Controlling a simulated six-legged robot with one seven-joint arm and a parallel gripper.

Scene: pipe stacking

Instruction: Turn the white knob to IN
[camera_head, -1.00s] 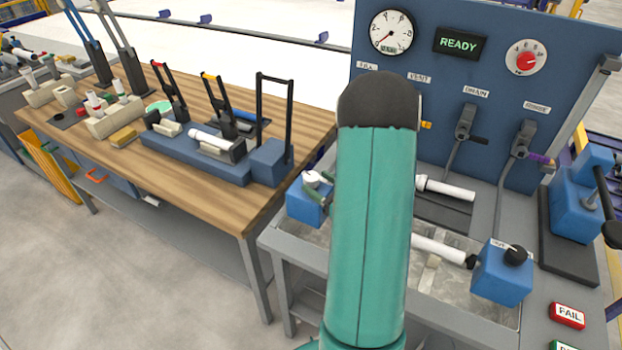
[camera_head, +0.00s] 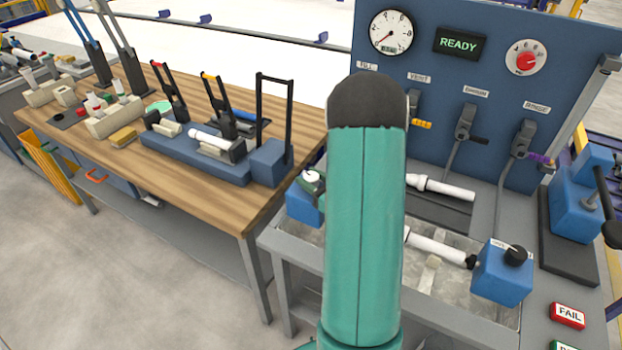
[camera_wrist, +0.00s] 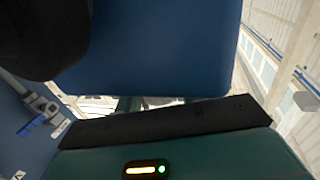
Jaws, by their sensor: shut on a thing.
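The white knob (camera_head: 311,174) sits on top of the blue block (camera_head: 301,205) at the left end of the grey bench. My gripper (camera_head: 314,182) is at the knob, shut on it, with dark green finger parts around it. My green arm hides much of the gripper from the head view. The knob's pointer and the IN mark cannot be read. In the wrist view a blue surface (camera_wrist: 150,50) fills the upper middle, close to my gripper's green body; the knob cannot be made out there.
A second blue block (camera_head: 502,275) with a black knob (camera_head: 516,256) stands at the right of the trough, joined to a white pipe (camera_head: 438,246). The blue panel behind carries a gauge (camera_head: 390,32), a READY display (camera_head: 459,42), a red dial (camera_head: 526,61) and levers. A wooden table (camera_head: 220,198) stands left.

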